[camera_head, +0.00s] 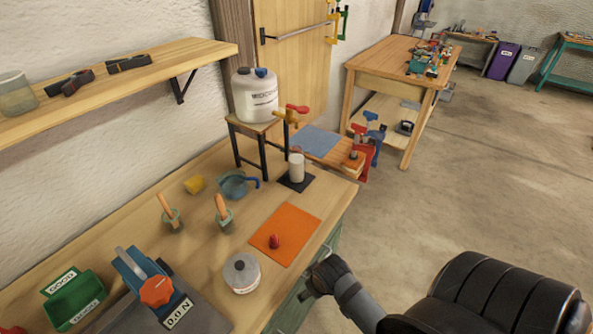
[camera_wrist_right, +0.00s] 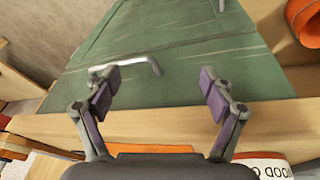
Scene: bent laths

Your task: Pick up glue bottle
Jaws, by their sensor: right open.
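A small white bottle (camera_head: 297,167), which I take as the glue bottle, stands upright on a black square pad (camera_head: 295,182) near the table's right end, below the tap of a large white jug (camera_head: 255,95). My right gripper (camera_head: 313,283) is beyond the table's front edge, nearer to me than the bottle and well apart from it. In the right wrist view its two fingers (camera_wrist_right: 160,84) are spread with nothing between them, in front of the green cabinet front. My left gripper is out of view.
An orange mat (camera_head: 296,219) with a small red piece (camera_head: 274,241) lies at the front edge. A grey-lidded pot (camera_head: 242,274) stands beside it. A blue funnel-like dish (camera_head: 234,184), two brushes in holders and a green box (camera_head: 76,296) are farther left. The jug stands on a raised stand.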

